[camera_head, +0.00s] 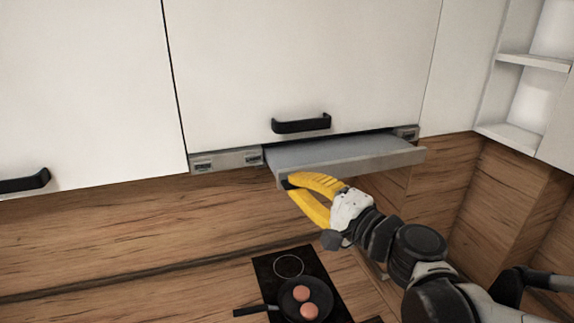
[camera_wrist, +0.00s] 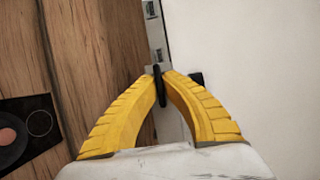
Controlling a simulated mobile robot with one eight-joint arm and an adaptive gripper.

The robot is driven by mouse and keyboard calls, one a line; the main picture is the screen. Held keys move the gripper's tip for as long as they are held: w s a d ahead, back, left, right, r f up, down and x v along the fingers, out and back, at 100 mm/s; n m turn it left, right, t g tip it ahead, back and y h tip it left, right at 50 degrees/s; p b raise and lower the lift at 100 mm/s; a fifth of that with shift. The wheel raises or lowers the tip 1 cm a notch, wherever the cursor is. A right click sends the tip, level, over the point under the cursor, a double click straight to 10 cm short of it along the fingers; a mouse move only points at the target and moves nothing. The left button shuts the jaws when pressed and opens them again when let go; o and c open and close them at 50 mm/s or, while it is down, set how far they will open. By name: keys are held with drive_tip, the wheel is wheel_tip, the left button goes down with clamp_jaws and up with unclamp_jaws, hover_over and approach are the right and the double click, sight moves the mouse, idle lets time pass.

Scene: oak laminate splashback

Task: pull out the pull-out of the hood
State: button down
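The hood's pull-out (camera_head: 345,153) is a flat grey panel with a raised front lip. It sticks out forward from under the white upper cabinet, so it stands partly or wholly out. My gripper (camera_head: 288,184) is at the left end of the front lip, its yellow fingers coming from below and the right. In the wrist view the fingertips (camera_wrist: 161,72) nearly meet, with a thin dark edge between them. They appear shut on the pull-out's lip (camera_wrist: 160,88). The exact contact is small and partly hidden by the fingers.
A black handle (camera_head: 301,124) sits on the cabinet door (camera_head: 300,60) above. Grey hood frame pieces (camera_head: 226,160) show beside the pull-out. Below is a black hob (camera_head: 268,272) with a pan (camera_head: 292,292) holding round reddish items. Open shelves (camera_head: 510,135) stand at right.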

drive_tip(key=c, duration=1.6)
unclamp_jaws()
drive_tip(key=shift+o, duration=0.2)
drive_tip(key=v, duration=1.2)
drive_tip(key=shift+w, duration=0.1)
drive_tip(key=s+f+n+g+h+b, duration=0.35)
drive_tip(key=f+b, duration=0.75)
drive_tip(key=f, duration=0.7)
drive_tip(key=s+f+n+g+h+b, duration=0.2)
drive_tip(key=f+n+g+h+b, duration=0.15)
drive_tip(key=f+b, duration=1.1)
drive_tip(key=d+f+n+h+b, duration=0.1)
drive_tip(key=d+f+h+b, duration=0.1)
drive_tip(key=f, duration=0.4)
drive_tip(key=s+d+f+n+h+b, duration=0.1)
drive_tip(key=d+f+n+h+b, duration=0.1)
drive_tip(key=d+f, duration=0.3)
wheel_tip(320, 180, down, 3)
drive_tip(key=shift+s+d+r+b, duration=0.25)
drive_tip(key=shift+d+b, duration=0.1)
drive_tip(key=shift+b, duration=0.3)
